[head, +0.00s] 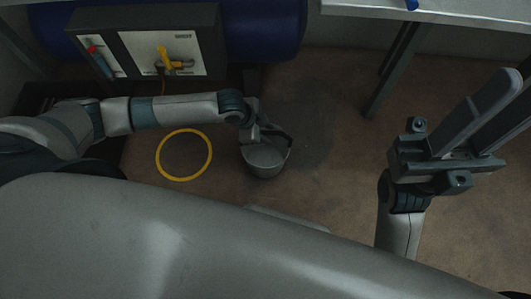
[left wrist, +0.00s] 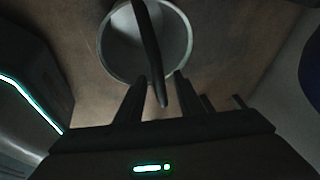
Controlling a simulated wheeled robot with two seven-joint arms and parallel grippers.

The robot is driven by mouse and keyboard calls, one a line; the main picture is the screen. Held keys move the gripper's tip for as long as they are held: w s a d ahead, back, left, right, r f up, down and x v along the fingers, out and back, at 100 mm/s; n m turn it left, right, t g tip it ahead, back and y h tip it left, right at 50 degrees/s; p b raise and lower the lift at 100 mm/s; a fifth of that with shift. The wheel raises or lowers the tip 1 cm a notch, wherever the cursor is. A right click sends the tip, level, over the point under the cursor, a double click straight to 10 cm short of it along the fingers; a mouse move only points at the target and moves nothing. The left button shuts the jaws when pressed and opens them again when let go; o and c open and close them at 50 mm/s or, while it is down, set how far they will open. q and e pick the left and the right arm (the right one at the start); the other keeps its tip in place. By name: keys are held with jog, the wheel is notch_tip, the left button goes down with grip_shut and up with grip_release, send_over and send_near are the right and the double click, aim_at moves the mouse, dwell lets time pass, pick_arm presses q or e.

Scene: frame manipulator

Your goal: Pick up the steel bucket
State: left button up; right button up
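The steel bucket (head: 264,160) is grey and stands on the brown floor near the middle of the head view. Its open mouth (left wrist: 178,35) shows at the top of the left wrist view. Its dark handle (left wrist: 148,40) is raised and runs down toward my left gripper. My left gripper (head: 268,130) is just above the bucket. In the left wrist view its two fingers (left wrist: 157,88) are apart, with the handle's end between them; I cannot tell whether they touch it. My right gripper (head: 500,90) is empty, away at the right, its fingers apart.
A yellow ring (head: 184,180) lies on the floor left of the bucket. A panel box with a yellow lever (head: 172,62) and a blue tank (head: 275,35) stand behind. A light table (head: 465,12) is at the back right. Floor right of the bucket is clear.

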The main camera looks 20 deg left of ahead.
pick_arm(q)
grip_shut()
dwell(1.5)
